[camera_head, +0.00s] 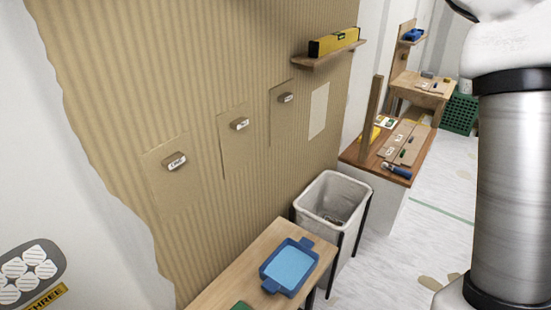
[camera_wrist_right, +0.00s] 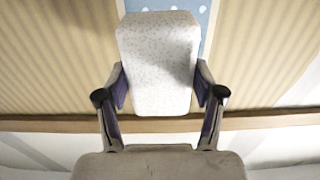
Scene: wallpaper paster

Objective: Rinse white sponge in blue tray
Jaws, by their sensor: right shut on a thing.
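The blue tray (camera_head: 263,275) sits on a light wooden bench at the bottom of the head view, with light blue water or a light blue bottom inside it. In the right wrist view my right gripper (camera_wrist_right: 161,88) is shut on the white sponge (camera_wrist_right: 157,50), a pale speckled block held between the two fingers. The sponge does not show in the head view, where only a part of my right arm is seen at the right edge. My left gripper is not in view.
A white bin (camera_head: 312,196) stands just beyond the bench (camera_head: 228,285). A shelf (camera_head: 329,53) with a yellow level is on the wallpapered wall. A wooden table (camera_head: 408,168) with tools stands farther back. Pale floor is open at the right.

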